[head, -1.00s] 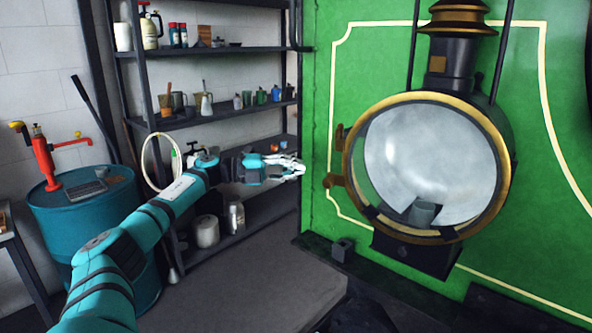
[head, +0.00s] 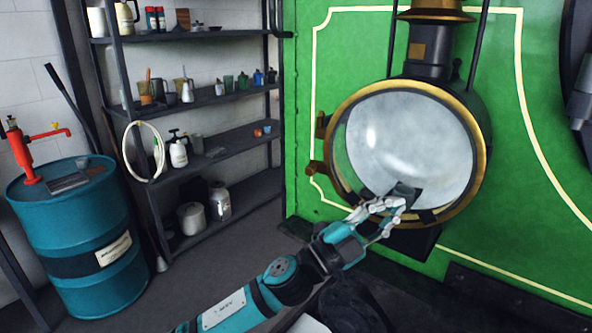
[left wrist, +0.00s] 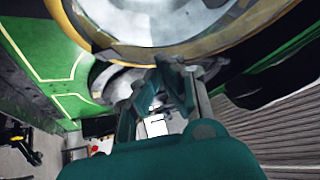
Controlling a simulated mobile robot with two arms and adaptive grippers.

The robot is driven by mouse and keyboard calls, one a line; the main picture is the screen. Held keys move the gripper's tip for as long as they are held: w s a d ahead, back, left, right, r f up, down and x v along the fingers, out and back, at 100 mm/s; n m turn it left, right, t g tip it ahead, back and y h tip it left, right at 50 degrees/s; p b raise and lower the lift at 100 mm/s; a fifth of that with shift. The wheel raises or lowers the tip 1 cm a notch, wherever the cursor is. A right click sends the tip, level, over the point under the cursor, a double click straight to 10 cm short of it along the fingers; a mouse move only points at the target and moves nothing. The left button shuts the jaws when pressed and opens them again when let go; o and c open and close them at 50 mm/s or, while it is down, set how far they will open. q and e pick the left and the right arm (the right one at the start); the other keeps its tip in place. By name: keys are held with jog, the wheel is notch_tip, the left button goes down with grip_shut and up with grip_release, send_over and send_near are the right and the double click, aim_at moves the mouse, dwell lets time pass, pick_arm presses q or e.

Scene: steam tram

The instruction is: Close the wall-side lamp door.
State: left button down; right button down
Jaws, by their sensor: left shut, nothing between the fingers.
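The lamp (head: 470,85) is a large round housing on the green tram wall, with a brass rim (head: 482,165) around its front and a pale reflector (head: 415,140) inside. Two brass hinge lugs stick out on its left side. I cannot tell whether the door stands ajar. My left gripper (head: 388,212) is shut and empty, in front of the lamp's lower rim; its fingers hide part of the rim and burner. In the left wrist view the fingers (left wrist: 168,95) lie just below the brass rim (left wrist: 150,52); contact is unclear. My right gripper is not in view.
A dark shelf rack (head: 225,134) with cans and jars stands left of the green wall (head: 300,100). A teal drum (head: 85,235) with a red pump (head: 30,160) is at far left. A dark ledge runs below the lamp. Floor between drum and wall is open.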

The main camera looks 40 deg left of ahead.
pick_arm(q)
jog(key=s+d+r+m+g+h, duration=0.6)
jog(key=s+m+g, duration=0.4)
jog(key=m+g, duration=0.8)
jog(key=s+a+r+n+t+y, duration=0.1)
jog(key=s+a+r+t+y, duration=0.15)
jog(key=a+y, duration=0.8)
jog(key=s+a+r+n+t+y, duration=0.1)
jog(key=s+a+t+y, duration=0.15)
jog(key=a+y, duration=0.75)
jog(key=w+a+f+h+p, duration=0.2)
jog(key=w+f, duration=0.5)
jog(key=w, duration=0.4)
jog(key=shift+w+a+f+t+h+p, duration=0.25)
jog(key=shift+a+t+h+p, duration=0.2)
jog(key=shift+a, duration=0.75)
jog(key=shift+s, duration=0.1)
